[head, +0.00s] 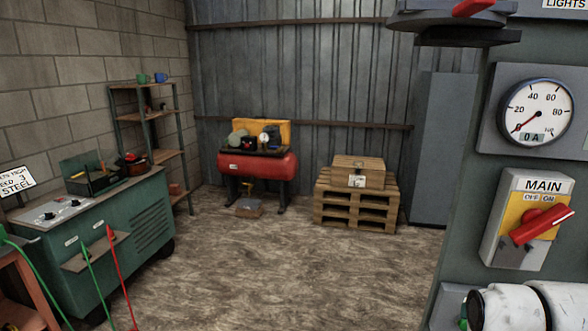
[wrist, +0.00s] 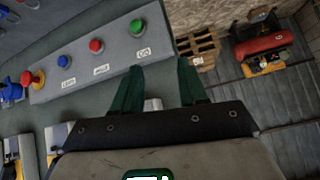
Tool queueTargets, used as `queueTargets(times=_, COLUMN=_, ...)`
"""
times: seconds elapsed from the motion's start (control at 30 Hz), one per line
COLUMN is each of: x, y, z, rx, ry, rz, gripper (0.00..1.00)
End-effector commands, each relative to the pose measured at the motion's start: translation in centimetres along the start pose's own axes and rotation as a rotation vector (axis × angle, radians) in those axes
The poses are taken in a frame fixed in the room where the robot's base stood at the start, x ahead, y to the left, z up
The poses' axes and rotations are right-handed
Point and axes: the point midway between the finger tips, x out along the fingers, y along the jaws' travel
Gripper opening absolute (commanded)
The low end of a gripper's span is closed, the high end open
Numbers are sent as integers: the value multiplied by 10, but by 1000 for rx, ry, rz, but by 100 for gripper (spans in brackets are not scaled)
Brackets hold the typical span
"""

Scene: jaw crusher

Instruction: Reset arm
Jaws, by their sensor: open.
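My gripper (wrist: 159,76) shows in the wrist view as two dark green fingers, spread apart with nothing between them. The fingers are near a grey button panel, but I cannot tell whether they touch it. The panel (wrist: 110,57) has a green button (wrist: 137,26), red buttons and a blue button (wrist: 64,61). My gripper does not show in the head view. A white rounded arm part, which looks like mine, is at that view's bottom right.
In the head view, a MAIN switch (head: 529,218) with a red handle and a dial gauge (head: 537,112) are on the right. A green machine (head: 99,238) is at left. A red compressor (head: 258,170) and a pallet (head: 356,207) stand at the back. The middle floor is clear.

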Motion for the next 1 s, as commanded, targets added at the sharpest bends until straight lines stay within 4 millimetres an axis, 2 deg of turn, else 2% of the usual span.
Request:
queueTargets(times=0.03, x=10, y=7, z=31, rx=-35, ry=-49, rz=12, gripper=43)
queueTargets(times=0.2, x=29, y=26, z=125, rx=-146, ry=-195, rz=24, gripper=43)
queueTargets(times=0.3, x=32, y=39, z=181, rx=-206, ry=-284, rz=24, gripper=43)
queueTargets(times=0.5, x=19, y=65, z=291, rx=-313, ry=-466, rz=7, gripper=43)
queueTargets(times=0.6, x=7, y=76, z=336, rx=-353, ry=-544, rz=-8, gripper=43)
queueTargets(times=0.7, x=-5, y=84, z=368, rx=-380, ry=-604, rz=-22, gripper=43)
queueTargets(times=0.8, x=-14, y=88, z=388, rx=-396, ry=-640, rz=-32, gripper=43)
queueTargets(times=0.9, x=-17, y=90, z=396, rx=-403, ry=-656, rz=-36, gripper=43)
queueTargets(times=1.0, x=-17, y=90, z=396, rx=-403, ry=-656, rz=-36, gripper=43)
